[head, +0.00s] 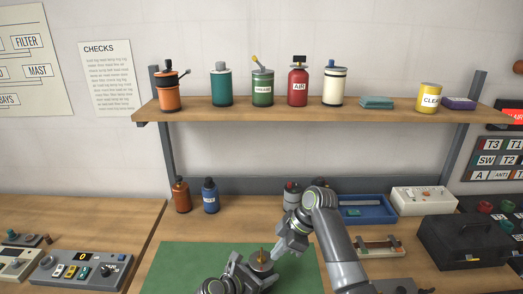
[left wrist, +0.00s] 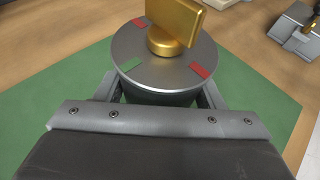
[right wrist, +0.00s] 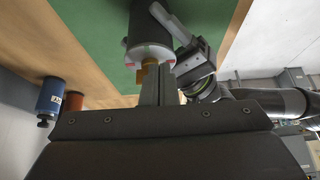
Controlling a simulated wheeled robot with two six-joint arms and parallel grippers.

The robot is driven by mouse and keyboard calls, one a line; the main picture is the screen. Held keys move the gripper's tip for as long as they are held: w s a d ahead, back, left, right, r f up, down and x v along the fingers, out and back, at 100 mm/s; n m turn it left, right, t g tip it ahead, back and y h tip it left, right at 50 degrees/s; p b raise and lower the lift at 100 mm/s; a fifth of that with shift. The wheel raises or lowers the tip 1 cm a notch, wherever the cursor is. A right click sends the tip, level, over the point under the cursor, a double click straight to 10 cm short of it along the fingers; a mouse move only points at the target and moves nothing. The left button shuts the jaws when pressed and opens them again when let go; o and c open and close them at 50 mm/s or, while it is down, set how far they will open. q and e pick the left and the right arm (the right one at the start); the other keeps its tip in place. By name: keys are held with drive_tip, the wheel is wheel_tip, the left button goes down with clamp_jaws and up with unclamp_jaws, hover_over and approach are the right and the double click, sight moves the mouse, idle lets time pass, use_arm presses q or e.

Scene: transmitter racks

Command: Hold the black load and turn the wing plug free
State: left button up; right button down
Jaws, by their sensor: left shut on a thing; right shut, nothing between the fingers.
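The black load (head: 262,267) is a dark cylinder with a grey top, upright over the green mat (head: 185,265). In the left wrist view the load (left wrist: 155,97) has two red marks and one green mark on its top. The gold wing plug (left wrist: 175,28) stands at the centre of the top, on a round gold base; it also shows in the head view (head: 262,254). My left gripper (head: 252,272) is shut around the load's side. My right gripper (head: 277,250) is shut and empty beside the plug; in the right wrist view its fingers (right wrist: 160,78) are close to the plug (right wrist: 149,66), contact unclear.
A blue tray (head: 367,209), a white box (head: 422,200) and a black toolbox (head: 462,240) stand right of the mat. An orange bottle (head: 181,197) and a blue bottle (head: 210,197) stand behind it. A shelf (head: 300,112) with several containers hangs above.

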drive_tip(key=shift+f, duration=0.4)
drive_tip(key=shift+w+a, duration=0.25)
drive_tip(key=shift+a, duration=0.3)
idle(0.7)
drive_tip(key=shift+w, duration=0.15)
idle(0.4)
drive_tip(key=shift+w+d, duration=0.15)
drive_tip(key=shift+w, duration=0.2)
drive_tip(key=shift+w, duration=0.35)
drive_tip(key=shift+w, duration=0.15)
idle(0.4)
